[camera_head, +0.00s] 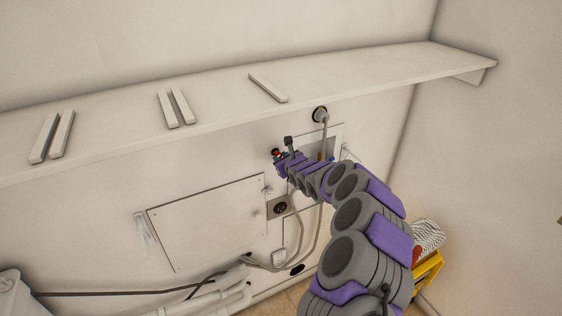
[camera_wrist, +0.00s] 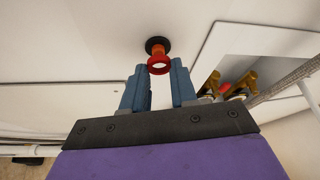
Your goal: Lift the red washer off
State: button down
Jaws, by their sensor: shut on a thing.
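The red washer (camera_wrist: 159,64) is a ring with a pale centre in the wrist view, between my fingertips. Behind it, a red stem runs to a round black base (camera_wrist: 158,45) on the white wall. I cannot tell whether the washer is still around the stem or just in front of it. My gripper (camera_wrist: 160,74) has two blue fingers, one on each side of the ring, and is shut on it. In the head view, my gripper (camera_head: 281,160) is at the wall below the shelf, with a small red spot at its tip; the arm hides part of the surroundings.
A long white shelf (camera_head: 330,78) with several pale bars runs above the gripper. Right of the fingers is a wall recess with brass valves (camera_wrist: 240,84). Below are a square panel (camera_head: 210,222), hoses and pipes. A yellow mop bucket (camera_head: 428,271) stands at the lower right.

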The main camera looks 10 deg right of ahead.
jog(key=shift+s+d+b, duration=0.2)
jog(key=shift+s+b, duration=0.1)
jog(key=shift+b, duration=0.85)
jog(key=shift+s+d+b, duration=0.2)
jog(key=shift+s+b, duration=0.55)
jog(key=shift+b, duration=1.15)
